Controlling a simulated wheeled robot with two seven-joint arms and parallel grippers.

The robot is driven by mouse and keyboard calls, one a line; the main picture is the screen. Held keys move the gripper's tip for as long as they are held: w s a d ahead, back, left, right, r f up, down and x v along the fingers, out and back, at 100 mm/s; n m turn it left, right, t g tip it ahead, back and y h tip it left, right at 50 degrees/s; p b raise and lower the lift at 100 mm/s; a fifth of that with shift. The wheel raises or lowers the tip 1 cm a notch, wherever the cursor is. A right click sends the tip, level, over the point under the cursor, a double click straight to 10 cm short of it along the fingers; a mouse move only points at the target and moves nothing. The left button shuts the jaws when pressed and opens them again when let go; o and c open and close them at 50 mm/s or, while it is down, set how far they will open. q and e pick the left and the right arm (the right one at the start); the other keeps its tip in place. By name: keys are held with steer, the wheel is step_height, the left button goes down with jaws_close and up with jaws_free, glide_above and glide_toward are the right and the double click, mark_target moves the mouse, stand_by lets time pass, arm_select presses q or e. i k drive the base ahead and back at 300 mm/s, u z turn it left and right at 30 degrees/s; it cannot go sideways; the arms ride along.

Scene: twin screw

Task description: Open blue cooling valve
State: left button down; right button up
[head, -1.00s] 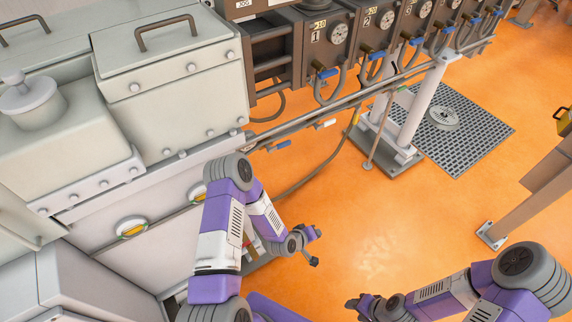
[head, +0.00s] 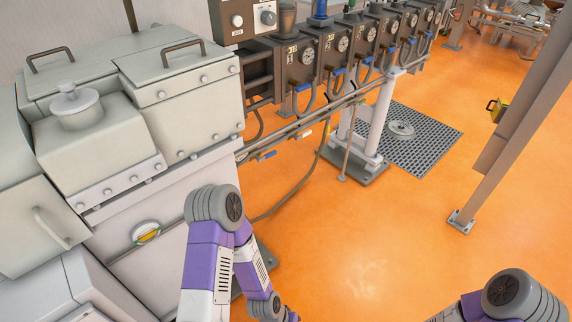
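Several small blue valve handles sit along the row of dark numbered barrel modules (head: 303,60). A separate blue handle (head: 267,155) is on the lower pipe at the row's near end. I cannot tell which one is the cooling valve, nor its exact setting. My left arm reaches in at bottom centre, below and apart from the handles. My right arm is at bottom right. Both grippers are below the picture's edge.
Grey machine housings (head: 187,88) fill the left side. Hoses and a long pipe (head: 330,108) run under the modules. A white support post (head: 381,110) stands by a floor grate (head: 415,140). A slanted beam (head: 490,170) is at right. Open orange floor lies between.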

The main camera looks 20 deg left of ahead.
mark_target(259, 159)
steer(key=z, duration=0.55)
steer(key=i, duration=1.2)
steer(key=u, duration=0.6)
steer(key=i, duration=0.85)
steer(key=u, duration=0.75)
